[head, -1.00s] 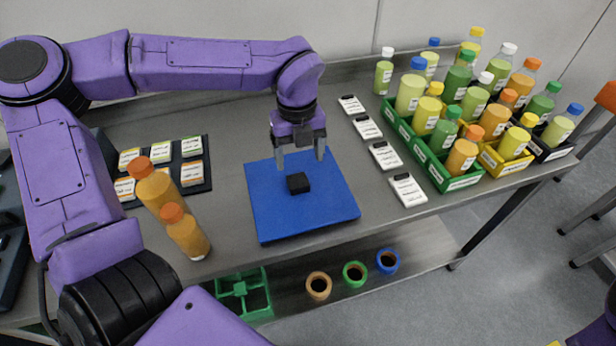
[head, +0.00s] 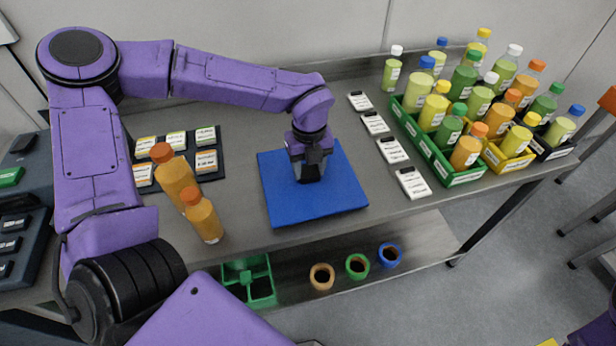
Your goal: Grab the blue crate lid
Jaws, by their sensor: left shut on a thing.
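The blue crate lid (head: 335,195) is a flat blue square lying on the steel table, in the middle of the head view. It has a black knob at its centre, now mostly hidden by my gripper. My left gripper (head: 308,177) points straight down over the lid's centre and is shut on the lid's black knob. The lid seems to rest on the table still; I cannot see a gap under it. My right gripper is not in view.
Two orange bottles (head: 203,217) stand left of the lid, near the front edge. A dark tray of labels (head: 210,175) lies behind them. White label devices (head: 392,150) and a green crate (head: 436,160) of bottles are at the right. Rings (head: 357,266) lie on the lower shelf.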

